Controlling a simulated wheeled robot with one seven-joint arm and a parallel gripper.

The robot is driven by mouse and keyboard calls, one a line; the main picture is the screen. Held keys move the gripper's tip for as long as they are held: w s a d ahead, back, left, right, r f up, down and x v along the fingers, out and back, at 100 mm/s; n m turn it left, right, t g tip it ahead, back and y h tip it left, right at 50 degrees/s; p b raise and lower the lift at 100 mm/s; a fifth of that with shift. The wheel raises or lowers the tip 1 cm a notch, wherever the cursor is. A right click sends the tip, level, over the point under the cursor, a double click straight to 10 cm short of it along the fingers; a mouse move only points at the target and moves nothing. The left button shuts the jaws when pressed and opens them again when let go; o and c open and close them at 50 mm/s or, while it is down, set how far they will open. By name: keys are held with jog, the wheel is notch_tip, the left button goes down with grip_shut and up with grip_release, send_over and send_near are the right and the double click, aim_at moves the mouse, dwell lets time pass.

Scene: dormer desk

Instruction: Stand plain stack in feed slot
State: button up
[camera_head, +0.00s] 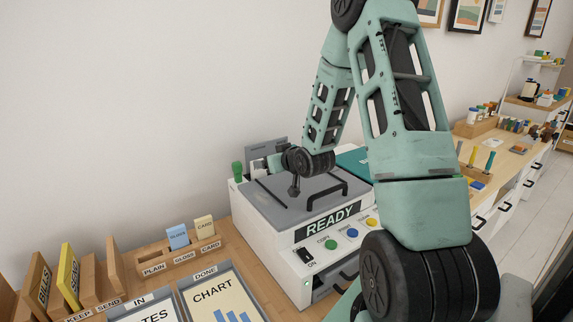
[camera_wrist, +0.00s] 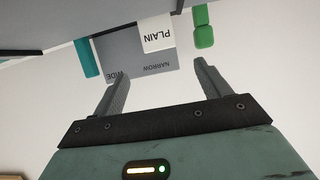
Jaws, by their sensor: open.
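The plain stack (camera_wrist: 157,33) is a white block labelled PLAIN. In the wrist view it stands against the grey feed slot backing (camera_wrist: 120,52), which is marked NARROW and WIDE, on the NARROW side. My gripper (camera_wrist: 156,78) is open and empty, with its fingertips apart from the stack. How deep the stack sits in the slot is hidden. In the head view the grey backing (camera_head: 266,148) rises behind the printer (camera_head: 270,206), and my wrist reaches across the printer's top towards it.
A green knob (camera_wrist: 203,30) is beside the stack, and a teal piece (camera_wrist: 86,58) is on the other side. The wooden paper holder (camera_head: 180,260) has blue gloss and cream card stacks; its PLAIN place is empty. Trays and wooden sorters stand at front left.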

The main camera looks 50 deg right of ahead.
jog(key=b+v, duration=0.4)
jog(key=v, duration=0.4)
jog(key=shift+s, duration=0.35)
jog(key=shift+r, duration=0.15)
jog(key=shift+a, duration=0.1)
jog(key=s+a+f+n+g+y, duration=0.1)
jog(key=a+f+n+g+y, duration=0.15)
jog(key=a, duration=0.95)
jog(key=a+f+n+g+y, duration=0.2)
jog(key=a+g, duration=0.1)
jog(key=a, duration=0.8)
jog(key=s+a+n+g, duration=0.3)
jog(key=s+a, duration=0.5)
jog(key=s, duration=0.3)
jog(key=s+a+n+g, duration=0.3)
jog(key=s+a+g, duration=0.1)
jog(key=s+a, duration=0.5)
jog(key=shift+s, duration=1.15)
